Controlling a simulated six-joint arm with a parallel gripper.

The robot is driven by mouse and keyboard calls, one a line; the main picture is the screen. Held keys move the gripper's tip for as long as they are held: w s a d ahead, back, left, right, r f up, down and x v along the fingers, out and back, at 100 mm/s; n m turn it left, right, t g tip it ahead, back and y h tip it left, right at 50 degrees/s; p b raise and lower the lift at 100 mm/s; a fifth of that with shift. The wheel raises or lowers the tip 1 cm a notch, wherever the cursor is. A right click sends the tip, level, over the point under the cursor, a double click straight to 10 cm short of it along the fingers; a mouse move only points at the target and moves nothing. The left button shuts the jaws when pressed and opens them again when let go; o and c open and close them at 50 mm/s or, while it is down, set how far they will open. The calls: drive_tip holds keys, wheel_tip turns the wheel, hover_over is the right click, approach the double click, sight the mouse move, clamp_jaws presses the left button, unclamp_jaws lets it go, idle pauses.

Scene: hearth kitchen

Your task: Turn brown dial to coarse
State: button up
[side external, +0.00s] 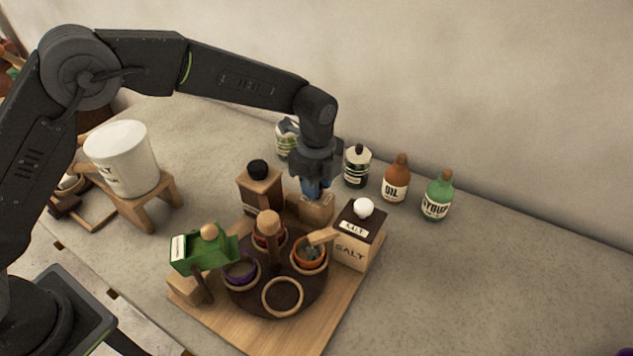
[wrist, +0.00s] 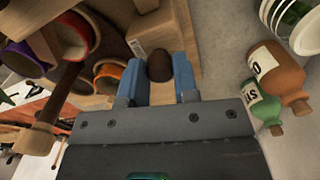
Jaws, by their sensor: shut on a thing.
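The brown dial (wrist: 159,66) is a dark rounded knob in the wrist view, between my blue fingertips. My gripper (wrist: 160,76) is shut on it from both sides. In the side view my gripper (side external: 316,190) points down over a small light-wood block (side external: 317,211) at the back of the wooden board. The fingers hide the dial there. I cannot read a coarse mark or the dial's setting in either view.
A salt box (side external: 352,250) stands close on the right, a brown box with a black knob (side external: 260,190) on the left. A round rack of cups (side external: 275,300) is in front.

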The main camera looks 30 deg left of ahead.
drive_tip(key=shift+n, duration=0.3)
drive_tip(key=n, duration=0.3)
drive_tip(key=shift+n, duration=0.4)
drive_tip(key=n, duration=0.4)
drive_tip(key=shift+n, duration=0.3)
drive_tip(key=n, duration=0.4)
drive_tip(key=shift+n, duration=2.4)
drive_tip(key=o, duration=0.9)
drive_tip(key=shift+o, duration=0.2)
wheel_tip(320, 180, up, 14)
